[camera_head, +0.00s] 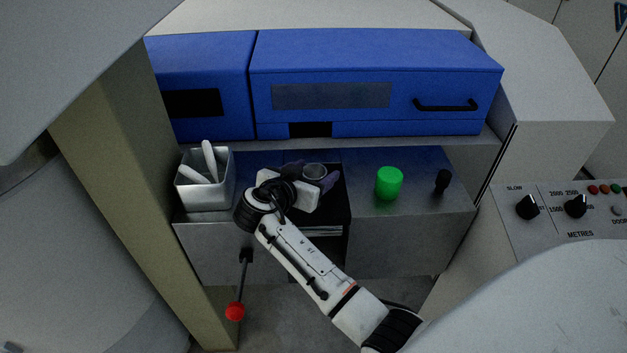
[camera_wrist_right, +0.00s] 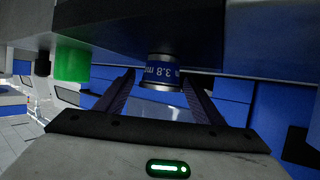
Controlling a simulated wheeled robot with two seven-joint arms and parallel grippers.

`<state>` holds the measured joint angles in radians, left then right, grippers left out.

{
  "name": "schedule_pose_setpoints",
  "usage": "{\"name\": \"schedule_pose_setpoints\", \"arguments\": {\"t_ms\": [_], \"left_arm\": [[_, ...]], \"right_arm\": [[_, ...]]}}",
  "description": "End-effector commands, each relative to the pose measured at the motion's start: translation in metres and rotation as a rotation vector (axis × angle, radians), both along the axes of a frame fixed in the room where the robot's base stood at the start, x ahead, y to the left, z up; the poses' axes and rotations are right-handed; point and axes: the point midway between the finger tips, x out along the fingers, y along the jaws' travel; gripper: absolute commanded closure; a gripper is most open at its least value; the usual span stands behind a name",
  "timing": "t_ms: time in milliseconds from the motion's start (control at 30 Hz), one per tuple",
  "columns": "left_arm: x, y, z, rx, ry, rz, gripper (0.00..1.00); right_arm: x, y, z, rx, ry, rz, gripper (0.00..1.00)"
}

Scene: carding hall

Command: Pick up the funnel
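A small grey, round, open-topped piece (camera_head: 315,171), which I take to be the funnel, stands over the dark recess in the metal bench. In the right wrist view it shows as a short cylinder (camera_wrist_right: 163,71) with a blue band printed "3.8 m…". My right gripper (camera_head: 309,174) reaches it from the front, its dark purple fingers on either side. In the wrist view the fingers (camera_wrist_right: 160,80) are apart, with a gap at the left finger; contact at the right one is unclear. The funnel's lower part is hidden in the head view. My left gripper is not in view.
A metal bin (camera_head: 205,192) with white rolls stands left on the bench. A green cylinder (camera_head: 389,183) and a black knob (camera_head: 442,181) are to the right. Blue housings (camera_head: 375,90) rise behind. A red-balled lever (camera_head: 235,311) hangs in front. A control panel (camera_head: 560,210) is far right.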

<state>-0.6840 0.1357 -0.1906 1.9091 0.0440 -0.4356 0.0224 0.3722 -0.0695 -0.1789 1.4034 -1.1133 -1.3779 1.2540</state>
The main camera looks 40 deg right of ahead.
Motion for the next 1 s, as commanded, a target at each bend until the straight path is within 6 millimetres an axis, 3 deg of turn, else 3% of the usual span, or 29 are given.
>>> {"name": "schedule_pose_setpoints", "arguments": {"t_ms": [33, 267, 567, 1000], "left_arm": [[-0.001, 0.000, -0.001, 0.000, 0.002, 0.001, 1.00], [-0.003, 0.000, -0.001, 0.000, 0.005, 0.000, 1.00], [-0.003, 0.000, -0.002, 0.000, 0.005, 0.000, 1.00], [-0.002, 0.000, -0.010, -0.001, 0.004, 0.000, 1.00]], "right_arm": [[0.000, 0.000, 0.000, 0.000, 0.000, 0.000, 0.46], [0.000, 0.000, 0.000, 0.000, 0.001, 0.000, 0.85], [0.000, 0.001, 0.005, 0.000, -0.002, -0.001, 0.86], [0.001, 0.001, 0.085, 0.001, -0.006, 0.001, 0.86]]}}
